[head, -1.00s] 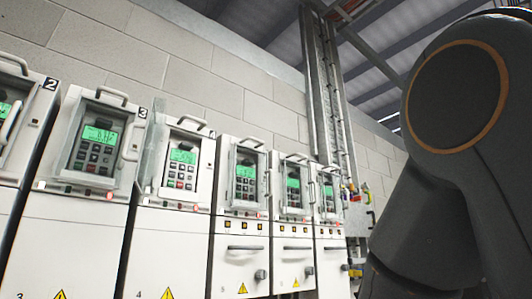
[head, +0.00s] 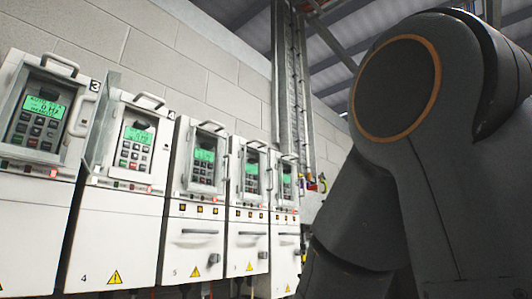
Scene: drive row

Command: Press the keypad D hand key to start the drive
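Several white drive cabinets stand in a row, each with a keypad and a lit green display. The keypad on cabinet 3 (head: 40,113) is at the far left. The keypad on cabinet 4 (head: 134,145) is right of it, with a cover panel (head: 103,115) standing out at its left side. The keypads on cabinet 5 (head: 202,160), the one after it (head: 251,172) and the farthest (head: 286,182) follow to the right. I cannot read a letter D, and single key labels are too small to read. My gripper is out of view; only my arm shows at the right.
Pull handles (head: 61,62) stick out above the keypads. Lower cabinet fronts carry yellow warning signs (head: 115,276), and some have dark knobs (head: 213,258). A block wall (head: 160,45) and vertical cable trunking (head: 290,85) stand behind. My arm hides the right side.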

